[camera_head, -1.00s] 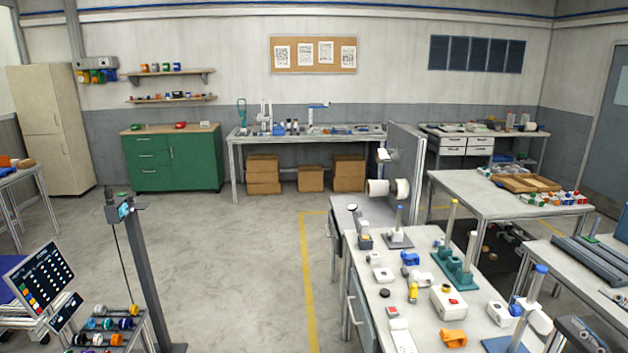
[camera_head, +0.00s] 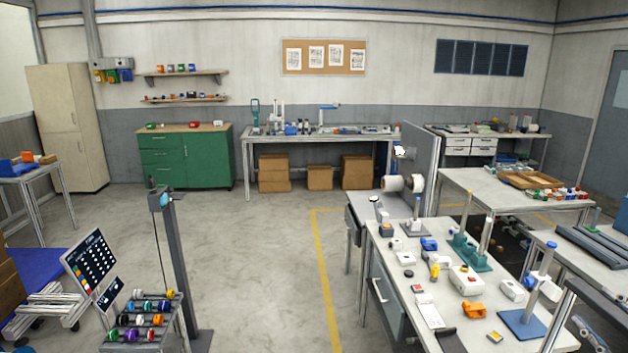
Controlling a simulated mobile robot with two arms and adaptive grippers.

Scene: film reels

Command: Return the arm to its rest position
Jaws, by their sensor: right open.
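The rest of my right arm is below the picture or hidden. My left gripper is not in view. An orange part (camera_head: 473,310) and a small yellow part (camera_head: 495,337) lie on the worktable near the right gripper.
A blue-based post (camera_head: 518,322) stands at the worktable's right, with a green spindle stand (camera_head: 466,250) farther back. White rolls (camera_head: 393,183) hang by the grey panel. A grey post (camera_head: 180,270) and reel rack (camera_head: 145,320) stand left. The middle floor is clear.

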